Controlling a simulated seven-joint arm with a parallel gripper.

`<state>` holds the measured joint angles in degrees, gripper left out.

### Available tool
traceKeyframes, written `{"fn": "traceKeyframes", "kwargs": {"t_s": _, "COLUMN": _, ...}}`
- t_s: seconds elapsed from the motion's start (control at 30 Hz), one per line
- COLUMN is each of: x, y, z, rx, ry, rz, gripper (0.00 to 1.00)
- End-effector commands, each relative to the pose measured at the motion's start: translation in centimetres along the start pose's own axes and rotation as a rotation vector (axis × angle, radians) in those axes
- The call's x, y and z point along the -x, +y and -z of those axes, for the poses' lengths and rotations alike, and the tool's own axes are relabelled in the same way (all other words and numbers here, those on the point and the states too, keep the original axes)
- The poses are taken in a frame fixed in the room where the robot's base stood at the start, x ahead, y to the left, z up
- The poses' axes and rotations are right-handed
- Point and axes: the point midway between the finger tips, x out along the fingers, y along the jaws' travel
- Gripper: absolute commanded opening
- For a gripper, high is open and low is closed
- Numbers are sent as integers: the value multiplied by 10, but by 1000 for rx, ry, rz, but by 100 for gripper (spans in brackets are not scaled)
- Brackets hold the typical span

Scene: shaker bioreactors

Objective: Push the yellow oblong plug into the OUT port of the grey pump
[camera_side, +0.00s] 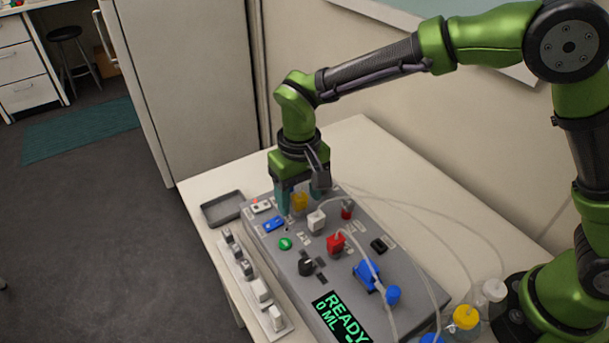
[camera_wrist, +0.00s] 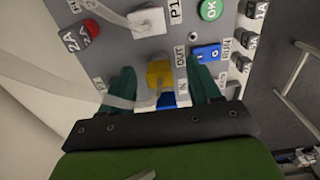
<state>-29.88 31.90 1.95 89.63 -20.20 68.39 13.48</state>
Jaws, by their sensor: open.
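The yellow plug (camera_side: 300,201) stands at the far end of the grey pump panel (camera_side: 412,272), and it also shows in the wrist view (camera_wrist: 159,73). My gripper (camera_side: 301,206) is low over the panel with its teal fingers apart, one on each side of the plug. In the wrist view my gripper (camera_wrist: 160,70) shows a gap between each finger and the plug. The OUT label (camera_wrist: 180,57) is just right of the plug, with an IN label (camera_wrist: 182,88) below it. The port openings are hidden, so I cannot tell how deep the plug sits.
A white plug (camera_side: 316,220), a red plug (camera_side: 336,243) and a blue fitting (camera_side: 367,275) stand on the panel with pale tubes. A blue rocker switch (camera_side: 273,224) is close to my gripper. A grey tray (camera_side: 222,209) and a strip of switches (camera_side: 261,290) lie alongside.

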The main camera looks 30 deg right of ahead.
Motion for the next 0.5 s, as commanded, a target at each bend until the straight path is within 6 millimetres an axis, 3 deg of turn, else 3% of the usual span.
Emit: {"fn": "traceKeyframes", "kwargs": {"t_s": 0.5, "x": 121, "y": 0, "z": 1, "rx": -1, "ry": 4, "rz": 3, "gripper": 62}}
